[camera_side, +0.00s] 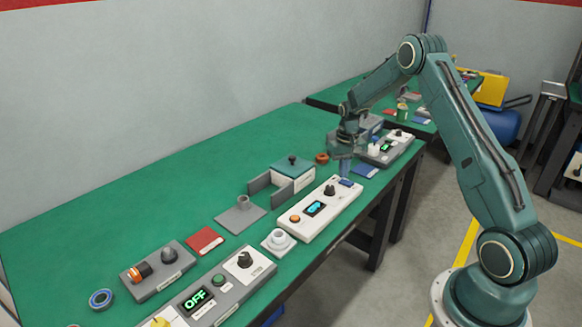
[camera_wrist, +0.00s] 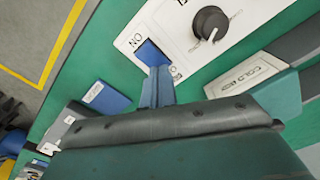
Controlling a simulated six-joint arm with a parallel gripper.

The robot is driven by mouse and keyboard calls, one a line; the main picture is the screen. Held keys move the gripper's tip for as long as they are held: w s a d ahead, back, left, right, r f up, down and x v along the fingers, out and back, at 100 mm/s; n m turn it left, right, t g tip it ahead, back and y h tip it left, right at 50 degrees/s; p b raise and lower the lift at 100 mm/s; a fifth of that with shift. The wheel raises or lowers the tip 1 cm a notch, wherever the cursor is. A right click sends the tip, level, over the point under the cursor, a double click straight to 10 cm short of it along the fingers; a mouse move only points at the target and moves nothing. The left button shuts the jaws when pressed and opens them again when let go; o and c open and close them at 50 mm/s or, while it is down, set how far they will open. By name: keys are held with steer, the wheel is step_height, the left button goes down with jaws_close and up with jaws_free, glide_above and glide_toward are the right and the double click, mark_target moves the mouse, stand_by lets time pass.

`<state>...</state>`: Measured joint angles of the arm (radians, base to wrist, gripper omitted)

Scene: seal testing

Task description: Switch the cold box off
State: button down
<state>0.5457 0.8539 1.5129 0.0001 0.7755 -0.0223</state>
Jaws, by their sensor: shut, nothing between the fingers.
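The white control panel (camera_side: 330,199) lies on the green bench, with an orange button, a lit blue display (camera_side: 316,208) and a black knob (camera_wrist: 210,23). A blue rocker switch (camera_wrist: 150,53) sits at its end, between ON and another, partly hidden mark. The box with a teal lid (camera_side: 294,164) stands behind the panel; a label reading COLD BOX (camera_wrist: 243,76) shows in the wrist view. My gripper (camera_side: 345,174) is shut and empty, pointing down at the switch end. In the wrist view its fingertips (camera_wrist: 161,76) overlap the switch's lower edge; I cannot tell whether they touch.
A blue block (camera_wrist: 106,98) lies beside the panel's end. Another panel (camera_side: 385,150) stands beyond it. The bench's back left is clear.

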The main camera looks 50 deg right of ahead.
mark_target(343, 181)
steer(key=shift+r, duration=2.95)
steer(key=s+a+r+n+t, duration=0.1)
steer(key=s+a+r, duration=0.3)
steer(key=a+r, duration=0.5)
steer(key=s+a+r+n+t, duration=0.1)
steer(key=s+a+r+n, duration=0.1)
steer(key=s+a+r, duration=0.5)
steer(key=s+a+r+n+t, duration=0.1)
steer(key=s+a+r, duration=0.1)
steer(key=s+a, duration=0.4)
steer(key=s+a+r+n+t, duration=0.2)
steer(key=s+a, duration=0.3)
steer(key=s, duration=0.6)
steer(key=shift+a+r+t, duration=0.3)
steer(key=shift+a+r, duration=0.1)
steer(key=shift+r, duration=0.1)
